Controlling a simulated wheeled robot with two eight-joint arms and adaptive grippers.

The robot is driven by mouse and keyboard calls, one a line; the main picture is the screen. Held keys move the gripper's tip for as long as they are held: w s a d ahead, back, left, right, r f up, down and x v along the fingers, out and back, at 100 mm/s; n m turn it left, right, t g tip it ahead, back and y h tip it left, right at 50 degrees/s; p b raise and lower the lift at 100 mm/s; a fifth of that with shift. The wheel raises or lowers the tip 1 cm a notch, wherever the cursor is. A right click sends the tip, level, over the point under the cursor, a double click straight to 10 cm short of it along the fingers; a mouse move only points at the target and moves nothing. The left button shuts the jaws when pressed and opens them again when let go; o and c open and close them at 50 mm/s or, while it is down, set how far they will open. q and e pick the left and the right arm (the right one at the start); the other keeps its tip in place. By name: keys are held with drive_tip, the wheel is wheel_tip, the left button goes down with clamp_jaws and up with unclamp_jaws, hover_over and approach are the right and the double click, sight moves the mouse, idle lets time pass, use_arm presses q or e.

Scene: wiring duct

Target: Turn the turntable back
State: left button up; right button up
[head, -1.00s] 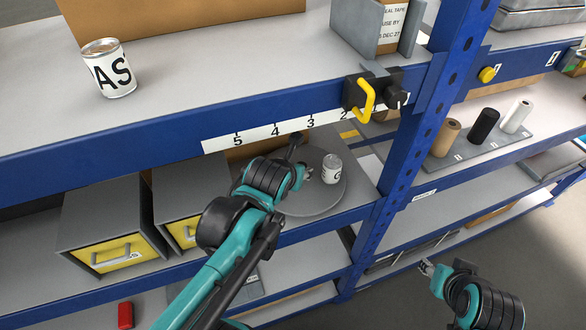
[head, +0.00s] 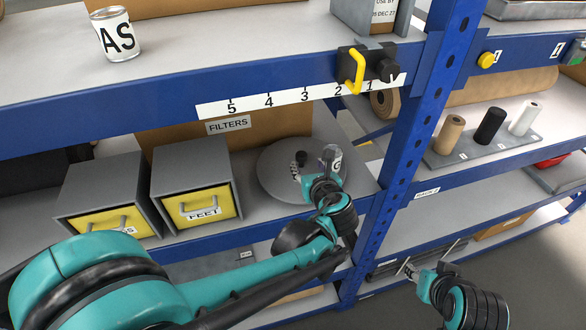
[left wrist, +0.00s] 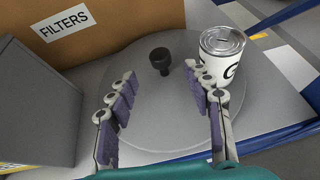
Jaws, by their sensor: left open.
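The turntable (head: 275,172) is a grey disc on the middle shelf. A dark knob (head: 301,158) stands up from it, also seen in the left wrist view (left wrist: 160,60). A white can marked "G" (head: 335,154) stands upright on its right part; it also shows in the left wrist view (left wrist: 221,58). My left gripper (head: 312,174) is over the near part of the disc, fingers spread and empty. In the left wrist view (left wrist: 162,80) the knob lies beyond and between the fingertips, and the right finger is close to the can; contact cannot be told. My right gripper (head: 430,262) is open, away at lower right.
A "FILTERS" carton (head: 255,125) stands behind the turntable. Drawer boxes with yellow fronts (head: 197,207) stand to its left. The blue upper beam (head: 150,115) with a number strip runs above, and a blue upright (head: 400,160) stands to the right.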

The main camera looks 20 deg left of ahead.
sight(302, 155)
use_arm(q)
drive_tip(key=shift+w+d+f, duration=0.1)
drive_tip(key=shift+w, duration=0.05)
drive_tip(key=x, duration=0.7)
drive_tip(key=shift+w+a, duration=0.3)
drive_tip(key=shift+a, duration=0.05)
clamp_jaws()
